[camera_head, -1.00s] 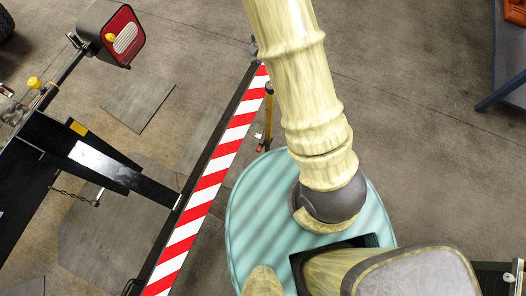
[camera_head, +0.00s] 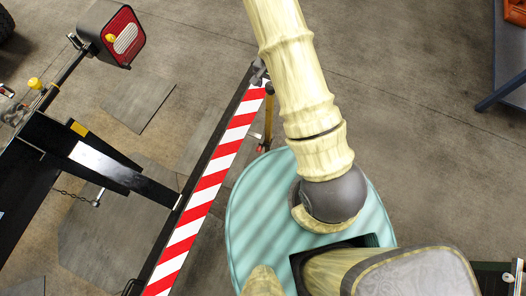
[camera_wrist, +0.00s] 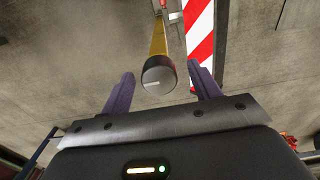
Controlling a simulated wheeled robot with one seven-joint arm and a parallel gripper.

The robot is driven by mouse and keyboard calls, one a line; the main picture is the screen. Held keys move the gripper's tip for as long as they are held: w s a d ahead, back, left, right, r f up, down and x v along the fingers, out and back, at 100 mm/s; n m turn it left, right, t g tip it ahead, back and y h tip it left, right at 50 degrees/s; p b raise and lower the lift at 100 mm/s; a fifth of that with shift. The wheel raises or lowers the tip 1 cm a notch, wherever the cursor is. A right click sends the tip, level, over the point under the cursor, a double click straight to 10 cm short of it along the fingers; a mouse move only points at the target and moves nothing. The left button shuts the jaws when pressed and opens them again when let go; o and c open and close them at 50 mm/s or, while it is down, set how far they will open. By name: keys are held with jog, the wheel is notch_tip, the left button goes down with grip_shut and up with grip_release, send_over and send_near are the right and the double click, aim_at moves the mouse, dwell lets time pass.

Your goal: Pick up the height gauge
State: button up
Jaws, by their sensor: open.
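The height gauge (camera_wrist: 159,40) is a yellow rod with a round dark end cap, seen nearly end-on in the wrist view. Its cap lies between the two purple fingers of my gripper (camera_wrist: 160,74), with visible gaps on both sides. My gripper is open and empty. In the head view the yellow rod (camera_head: 268,112) stands beside the red-and-white striped board (camera_head: 207,186), with a small red part near its lower end. My arm partly covers the area there, and only a small grey piece of my gripper shows at the board's upper end.
The striped board (camera_wrist: 200,32) runs close beside the rod. A black chassis frame (camera_head: 35,175) with a red tail light (camera_head: 122,37) stands at the left. A blue frame (camera_head: 510,65) is at upper right. Concrete floor (camera_head: 420,170) right of my arm is open.

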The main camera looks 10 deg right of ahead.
jog(key=shift+s+f+p, duration=0.1)
jog(key=shift+f+p, duration=0.35)
jog(key=shift+f, duration=2.15)
jog(key=shift+r, duration=0.1)
jog(key=c, duration=1.2)
jog(key=shift+o, duration=0.2)
jog(key=shift+r, duration=0.15)
